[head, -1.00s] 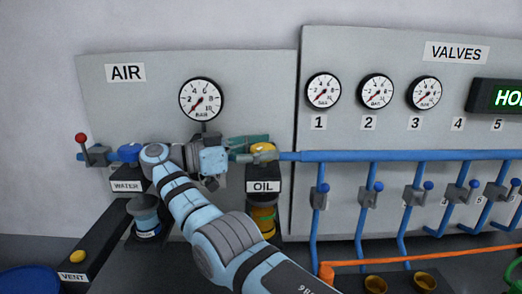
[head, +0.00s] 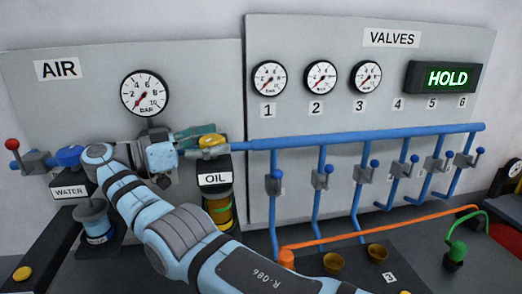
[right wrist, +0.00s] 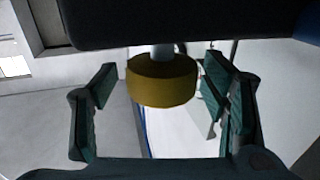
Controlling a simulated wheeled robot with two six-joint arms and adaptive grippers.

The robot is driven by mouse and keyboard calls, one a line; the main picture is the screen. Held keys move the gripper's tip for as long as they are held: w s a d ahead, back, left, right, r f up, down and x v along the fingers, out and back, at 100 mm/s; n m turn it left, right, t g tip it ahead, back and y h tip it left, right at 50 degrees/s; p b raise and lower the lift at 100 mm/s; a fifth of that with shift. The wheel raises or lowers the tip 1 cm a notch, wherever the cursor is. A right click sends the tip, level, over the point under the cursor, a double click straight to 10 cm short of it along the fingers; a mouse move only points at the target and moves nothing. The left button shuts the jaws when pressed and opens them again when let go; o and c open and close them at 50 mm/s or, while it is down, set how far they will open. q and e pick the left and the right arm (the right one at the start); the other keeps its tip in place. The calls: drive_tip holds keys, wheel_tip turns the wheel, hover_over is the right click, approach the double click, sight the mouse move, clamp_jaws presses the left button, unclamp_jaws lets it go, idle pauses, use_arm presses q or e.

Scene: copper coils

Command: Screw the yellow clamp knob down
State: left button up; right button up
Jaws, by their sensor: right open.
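The yellow clamp knob (head: 211,141) sits above the block labelled OIL, beside the blue pipe. My right gripper (head: 203,139) reaches it from the left with green fingers, which partly hide it. In the right wrist view the yellow knob (right wrist: 162,84) is a thick disc on a pale stem, joined to a dark block (right wrist: 180,22). There the gripper's fingers (right wrist: 160,95) are spread, one on each side of the knob, with gaps between. The right gripper is open and holds nothing. My left gripper is not in view.
An amber bowl (head: 217,212) hangs below the OIL block (head: 214,180). A blue pipe (head: 350,137) with several valve drops runs right. The AIR gauge (head: 145,93) is above my wrist. A lit HOLD sign (head: 447,78) and an orange hose (head: 375,233) are to the right.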

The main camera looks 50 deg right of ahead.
drive_tip(key=shift+d+n+t, duration=0.1)
drive_tip(key=shift+n+t, duration=0.2)
drive_tip(key=shift+t, duration=0.2)
